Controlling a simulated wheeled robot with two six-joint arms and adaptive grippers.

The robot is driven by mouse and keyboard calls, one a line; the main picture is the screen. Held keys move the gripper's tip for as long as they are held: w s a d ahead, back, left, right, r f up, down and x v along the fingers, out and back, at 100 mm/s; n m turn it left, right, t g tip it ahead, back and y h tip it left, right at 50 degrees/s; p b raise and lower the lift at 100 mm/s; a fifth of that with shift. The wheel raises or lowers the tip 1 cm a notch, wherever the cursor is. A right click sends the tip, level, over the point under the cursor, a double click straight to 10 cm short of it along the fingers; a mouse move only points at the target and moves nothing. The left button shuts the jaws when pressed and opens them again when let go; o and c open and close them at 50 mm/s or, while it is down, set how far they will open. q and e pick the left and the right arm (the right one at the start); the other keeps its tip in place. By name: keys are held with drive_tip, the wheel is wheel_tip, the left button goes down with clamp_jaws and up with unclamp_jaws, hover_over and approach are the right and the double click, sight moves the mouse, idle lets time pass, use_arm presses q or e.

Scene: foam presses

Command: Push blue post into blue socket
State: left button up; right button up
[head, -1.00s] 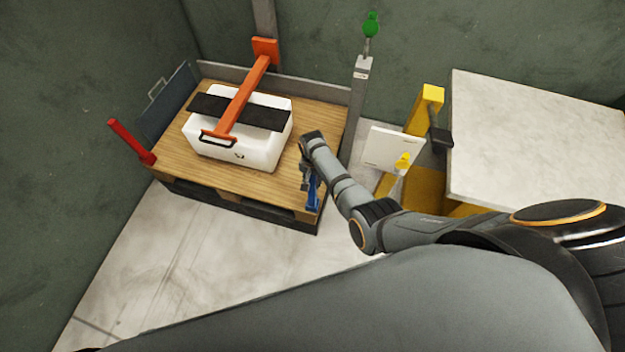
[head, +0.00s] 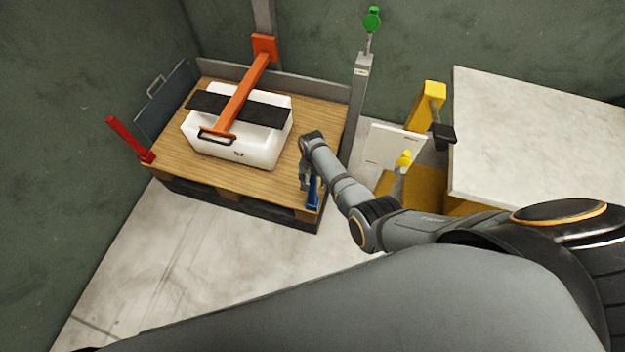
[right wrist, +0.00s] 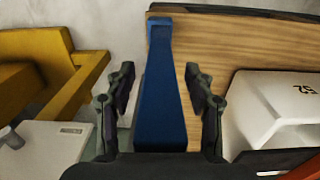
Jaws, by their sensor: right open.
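The blue post (head: 314,192) stands at the front right corner of the wooden pallet top (head: 185,165). In the right wrist view the blue post (right wrist: 162,95) runs up the middle between the two fingers. My right gripper (head: 308,183) is at the post, partly hidden by my own wrist; in its wrist view the right gripper (right wrist: 160,90) is open, with a finger on each side and gaps to the post. The blue socket cannot be made out. My left gripper is not in view.
A white block (head: 240,145) lies on the pallet under an orange bar (head: 240,95). A red post (head: 130,138) leans at the left corner. A yellow stand (head: 427,105), a white panel (head: 390,146) and a pale table (head: 535,135) are at right.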

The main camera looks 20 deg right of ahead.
wheel_tip(320, 180, up, 12)
idle(0.6)
drive_tip(key=shift+s, duration=0.1)
idle(0.4)
